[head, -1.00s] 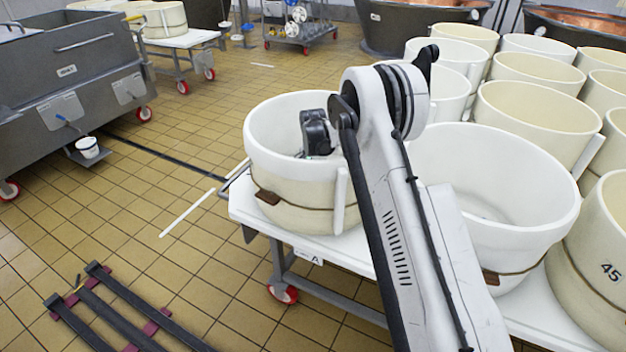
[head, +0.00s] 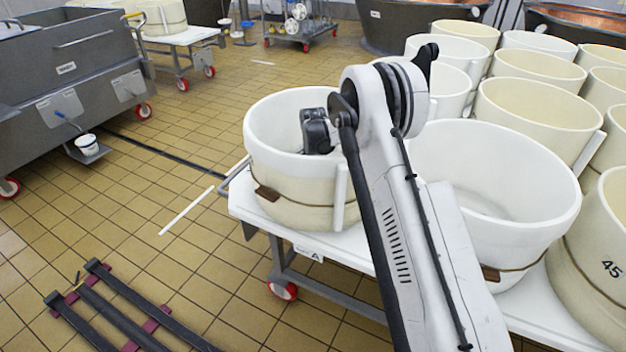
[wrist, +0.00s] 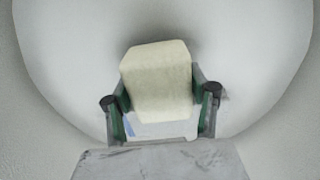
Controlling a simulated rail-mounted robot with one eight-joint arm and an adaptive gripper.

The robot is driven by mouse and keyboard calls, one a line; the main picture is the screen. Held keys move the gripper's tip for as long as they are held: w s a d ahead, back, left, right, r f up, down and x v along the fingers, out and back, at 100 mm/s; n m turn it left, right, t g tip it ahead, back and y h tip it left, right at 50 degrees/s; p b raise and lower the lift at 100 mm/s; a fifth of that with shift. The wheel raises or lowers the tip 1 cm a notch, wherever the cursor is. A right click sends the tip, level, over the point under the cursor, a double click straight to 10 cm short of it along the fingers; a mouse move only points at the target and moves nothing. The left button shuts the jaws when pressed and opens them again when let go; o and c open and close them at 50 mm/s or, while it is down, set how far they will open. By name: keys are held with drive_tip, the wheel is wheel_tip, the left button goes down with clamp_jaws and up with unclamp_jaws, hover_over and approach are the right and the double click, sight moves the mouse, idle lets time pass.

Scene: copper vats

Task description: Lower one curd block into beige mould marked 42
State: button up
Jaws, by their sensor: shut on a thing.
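My gripper (wrist: 160,98) is shut on a pale cream curd block (wrist: 158,72) in the wrist view. The block sits between the two green-and-grey fingers, inside a white round mould wall. In the head view my wrist (head: 318,132) reaches down into the leftmost beige mould (head: 290,178) at the front of the white table. The block and fingertips are hidden there behind the mould's wall and my arm. No number shows on this mould from here. In the wrist view the mould's pale interior (wrist: 65,45) surrounds the block. I cannot tell whether the block touches the bottom.
A wide empty mould (head: 490,190) stands just right of my arm, with a mould marked 45 (head: 600,265) beyond it. Several more moulds fill the table (head: 540,310) behind.

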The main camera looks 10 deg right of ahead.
drive_tip(key=shift+f+b, duration=0.6)
drive_tip(key=shift+f, duration=0.25)
idle(0.7)
drive_tip(key=o, duration=1.5)
wheel_tip(320, 180, up, 12)
drive_tip(key=shift+r, duration=0.1)
drive_tip(key=s+r+n+t+p, duration=0.2)
drive_tip(key=s+r, duration=0.8)
drive_tip(key=r, duration=0.3)
drive_tip(key=s+r+n+t+p, duration=0.1)
drive_tip(key=s+r+n+p, duration=0.15)
drive_tip(key=s+r, duration=0.9)
drive_tip(key=s+r+n+t+p, duration=0.1)
drive_tip(key=s, duration=0.7)
drive_tip(key=s+r+n+t+p, duration=0.1)
drive_tip(key=s+p, duration=0.1)
drive_tip(key=s, duration=0.7)
drive_tip(key=s+r+n+t+p, duration=0.1)
drive_tip(key=s+r+t+p, duration=0.1)
drive_tip(key=s, duration=0.6)
drive_tip(key=shift+s+d+n, duration=0.2)
drive_tip(key=shift+s+n, duration=0.05)
drive_tip(key=shift+s, duration=0.15)
